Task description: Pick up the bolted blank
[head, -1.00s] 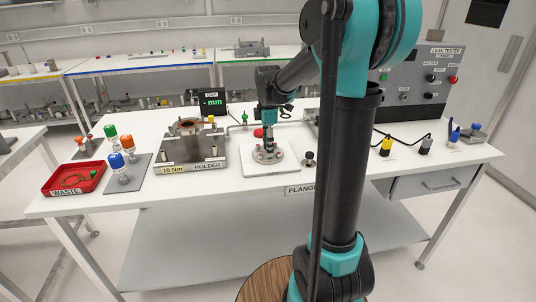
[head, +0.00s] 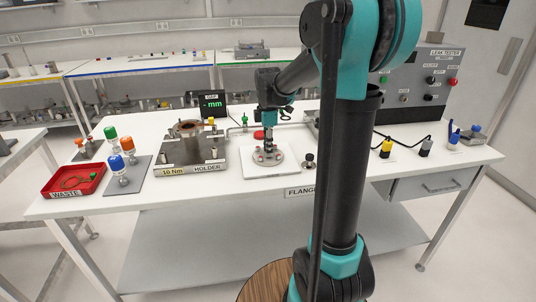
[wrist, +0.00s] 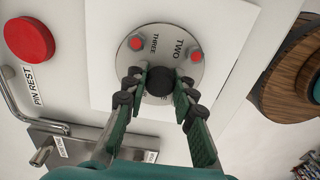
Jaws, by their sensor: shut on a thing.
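The bolted blank (wrist: 188,48) is a round metal disc with red-capped bolts and the words TWO and THREE on its face. It lies on a white mat (wrist: 105,75) in the wrist view, and it shows on the table in the head view (head: 277,161). My gripper (wrist: 158,85) is over the blank, its two green-padded fingers shut on the dark round knob (wrist: 159,82) at the blank's middle. The fingers and knob hide part of the near side of the disc. I cannot tell whether the blank touches the mat.
A red round pin rest (wrist: 29,40) and a bent metal rod lie beside the mat. The holder (head: 193,160) stands left of the blank, with a red waste tray (head: 74,180) farther left. A small dark knobbed part (head: 309,160) stands just right of the mat.

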